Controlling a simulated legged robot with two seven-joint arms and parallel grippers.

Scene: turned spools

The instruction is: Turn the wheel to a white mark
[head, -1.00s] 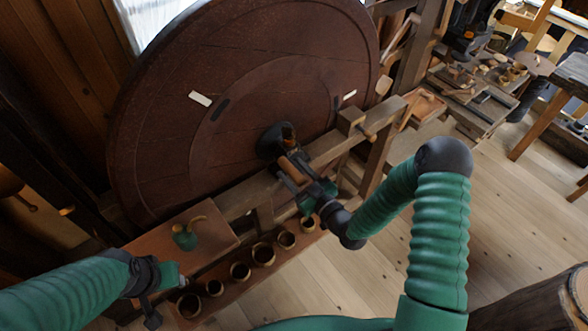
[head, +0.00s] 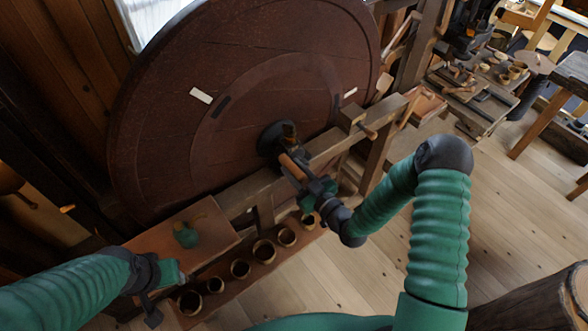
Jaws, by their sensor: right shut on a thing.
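The big dark red wheel (head: 160,130) stands upright at the upper left in the head view. One white mark (head: 201,96) shows on its left part and another white mark (head: 350,93) near its right side. A short dark mark (head: 221,106) lies just inside the left white mark. A dark hub (head: 272,139) sits low on the wheel, with a pale wooden handle (head: 292,166) beside it. My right gripper (head: 304,176) is shut on the handle and hides its lower end. My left gripper (head: 152,305) is at the lower left, away from the wheel; its fingers are unclear.
Several small cups (head: 263,250) line a low shelf. A green pot (head: 186,235) stands on a board (head: 160,246) near my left arm. The floor at right centre is clear.

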